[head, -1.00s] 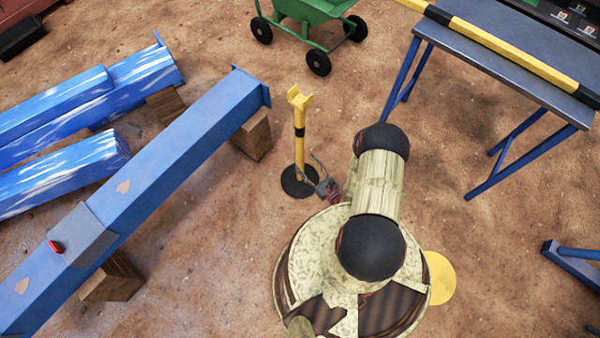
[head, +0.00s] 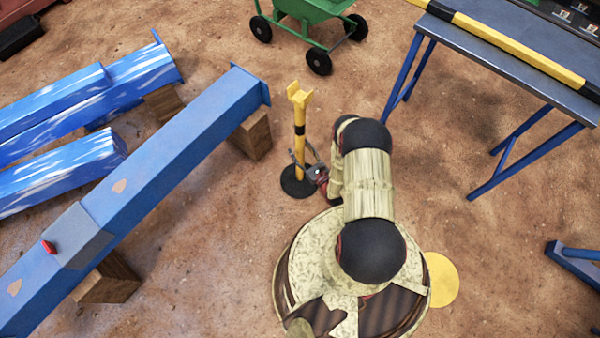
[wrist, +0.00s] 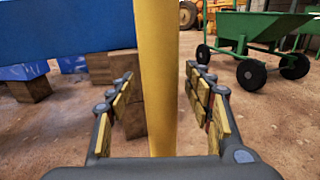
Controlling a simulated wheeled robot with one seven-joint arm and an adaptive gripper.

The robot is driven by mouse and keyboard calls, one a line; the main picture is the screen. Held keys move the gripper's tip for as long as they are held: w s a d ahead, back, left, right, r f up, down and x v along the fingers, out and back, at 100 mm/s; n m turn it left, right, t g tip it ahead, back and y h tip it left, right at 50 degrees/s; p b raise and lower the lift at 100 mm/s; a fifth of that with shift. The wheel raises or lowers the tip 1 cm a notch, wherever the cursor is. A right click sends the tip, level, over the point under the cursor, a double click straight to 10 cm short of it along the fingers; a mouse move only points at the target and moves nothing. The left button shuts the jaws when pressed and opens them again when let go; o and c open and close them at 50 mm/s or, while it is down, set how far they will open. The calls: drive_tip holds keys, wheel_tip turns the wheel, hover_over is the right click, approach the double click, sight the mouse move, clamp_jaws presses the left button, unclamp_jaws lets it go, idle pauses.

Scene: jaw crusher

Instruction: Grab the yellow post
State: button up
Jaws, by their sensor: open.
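The yellow post (head: 299,150) stands upright on a round black base (head: 297,182), with a black band and a forked yellow top. My gripper (head: 305,157) is open at the lower part of the post, with a finger on either side of it. In the wrist view, the yellow post (wrist: 157,85) runs vertically between the two open fingers of my gripper (wrist: 160,100). Gaps show on both sides between the post and the finger pads. The post's base and top are out of the wrist view.
A long blue beam (head: 150,185) on wooden blocks (head: 252,136) lies left of the post. A green cart (head: 310,25) stands behind. A blue-legged table (head: 505,60) with a yellow-black bar (head: 500,40) is at the right. Open dirt lies between post and table.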

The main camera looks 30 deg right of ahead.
drive_tip(key=shift+c, duration=0.6)
clamp_jaws()
idle(0.5)
drive_tip(key=shift+w+r, duration=0.1)
drive_tip(key=shift+r, duration=0.05)
